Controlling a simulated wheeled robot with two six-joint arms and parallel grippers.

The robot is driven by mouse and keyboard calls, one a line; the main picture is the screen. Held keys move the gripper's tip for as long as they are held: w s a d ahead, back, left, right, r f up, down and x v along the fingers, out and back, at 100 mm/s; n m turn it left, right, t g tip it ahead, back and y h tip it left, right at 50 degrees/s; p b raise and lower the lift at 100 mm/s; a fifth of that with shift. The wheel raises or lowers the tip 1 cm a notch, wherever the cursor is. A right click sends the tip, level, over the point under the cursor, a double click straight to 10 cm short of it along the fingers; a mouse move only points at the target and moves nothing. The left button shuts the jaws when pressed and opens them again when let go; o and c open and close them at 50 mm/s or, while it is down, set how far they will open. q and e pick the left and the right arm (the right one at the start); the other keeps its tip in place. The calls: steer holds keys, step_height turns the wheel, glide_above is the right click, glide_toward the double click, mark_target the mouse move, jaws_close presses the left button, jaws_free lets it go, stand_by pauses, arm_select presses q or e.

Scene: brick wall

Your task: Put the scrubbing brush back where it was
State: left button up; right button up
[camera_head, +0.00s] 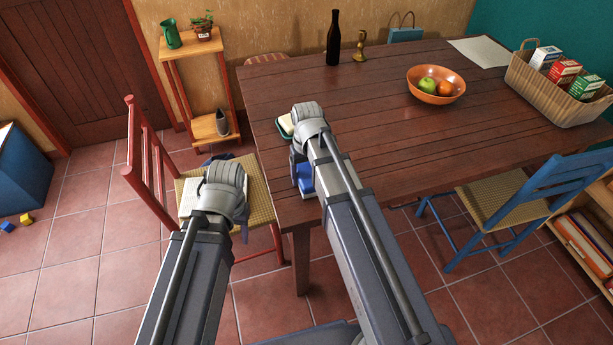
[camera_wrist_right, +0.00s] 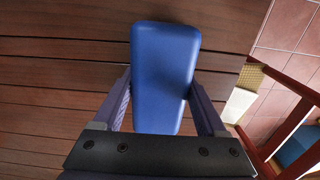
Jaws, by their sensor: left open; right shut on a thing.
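The scrubbing brush (camera_wrist_right: 165,65) shows as a smooth blue block; no bristles are visible. My right gripper (camera_wrist_right: 162,92) is shut on it, one finger on each side. In the head view the blue brush (camera_head: 306,180) is by the near left corner of the table (camera_head: 400,160), partly hidden by my right arm; my right gripper (camera_head: 299,165) is mostly hidden too. I cannot tell whether the brush touches the tabletop. My left gripper (camera_head: 225,200), largely hidden by its wrist, is open over the chair with the woven seat.
A small green and white object (camera_head: 286,126) lies at the table's left edge beside my right wrist. A red chair (camera_head: 140,170) with a pale flat object (camera_head: 192,195) on its seat stands left. A fruit bowl (camera_head: 436,86), bottle (camera_head: 333,40) and basket (camera_head: 560,90) stand farther back. The table's middle is clear.

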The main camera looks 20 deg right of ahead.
mark_target(307, 170)
steer(key=shift+f, duration=0.2)
steer(key=o, duration=1.4)
steer(key=shift+r, duration=0.1)
steer(key=shift+r, duration=0.15)
step_height(307, 170, up, 12)
steer(key=p, duration=1.2)
steer(key=s+a+n, duration=0.1)
steer(key=s+a, duration=0.2)
steer(key=s, duration=0.1)
steer(key=s+a+n, duration=0.1)
steer(key=s+a, duration=0.3)
steer(key=s, duration=0.1)
steer(key=s+a+n+h, duration=0.1)
steer(key=s+a, duration=0.2)
steer(key=s, duration=0.2)
steer(key=shift+s+a, duration=0.1)
steer(key=shift+a, duration=0.15)
